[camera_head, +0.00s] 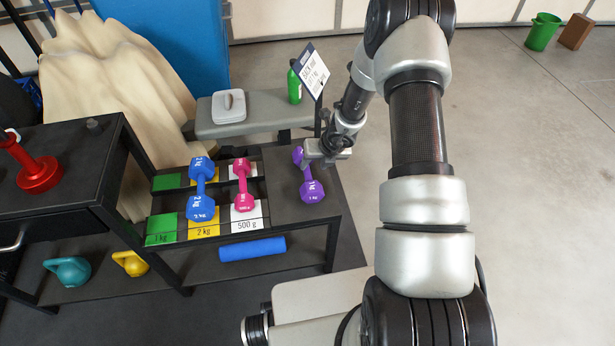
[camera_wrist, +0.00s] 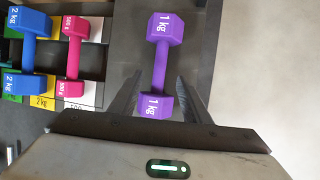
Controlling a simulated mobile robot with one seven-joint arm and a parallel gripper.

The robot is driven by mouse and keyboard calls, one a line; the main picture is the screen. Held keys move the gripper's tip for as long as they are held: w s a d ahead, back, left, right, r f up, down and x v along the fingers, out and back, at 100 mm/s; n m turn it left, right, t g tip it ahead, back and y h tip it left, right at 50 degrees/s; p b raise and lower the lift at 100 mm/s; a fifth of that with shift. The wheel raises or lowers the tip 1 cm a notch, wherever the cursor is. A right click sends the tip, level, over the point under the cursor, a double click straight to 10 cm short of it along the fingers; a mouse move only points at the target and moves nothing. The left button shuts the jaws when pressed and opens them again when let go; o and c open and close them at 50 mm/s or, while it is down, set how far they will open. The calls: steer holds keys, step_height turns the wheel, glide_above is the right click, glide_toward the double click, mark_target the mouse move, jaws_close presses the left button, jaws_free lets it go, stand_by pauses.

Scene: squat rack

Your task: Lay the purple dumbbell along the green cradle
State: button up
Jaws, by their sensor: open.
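The purple dumbbell (camera_head: 311,186), marked 1 kg, lies on the bare dark top at the right of the rack. It also shows in the wrist view (camera_wrist: 160,70), with one head lying between the fingers in the picture. My gripper (camera_head: 308,160) is over the dumbbell's far part, open and empty. Its two fingers (camera_wrist: 158,97) stand apart on either side of that head; I cannot tell their height above it. The green cradle (camera_head: 161,229), labelled 1 kg, is at the rack's left and holds nothing. Its far green part (camera_head: 167,182) is also bare.
A blue dumbbell (camera_head: 201,188) lies on the yellow cradle, and a pink dumbbell (camera_head: 242,184) on the white one, both between the purple dumbbell and the green cradle. A sign (camera_head: 311,70), a green bottle (camera_head: 294,85) and a bench (camera_head: 255,116) stand behind.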

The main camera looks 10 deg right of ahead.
mark_target(308, 172)
steer(key=shift+x, duration=1.1)
steer(key=shift+s+b+x, duration=0.15)
steer(key=shift+b+x, duration=0.25)
steer(key=shift+x, duration=0.95)
steer(key=shift+s+b+x, duration=0.15)
steer(key=shift+b+x, duration=0.25)
steer(key=shift+x, duration=0.95)
steer(key=shift+f, duration=0.1)
jaws_close()
steer(key=shift+w, duration=0.1)
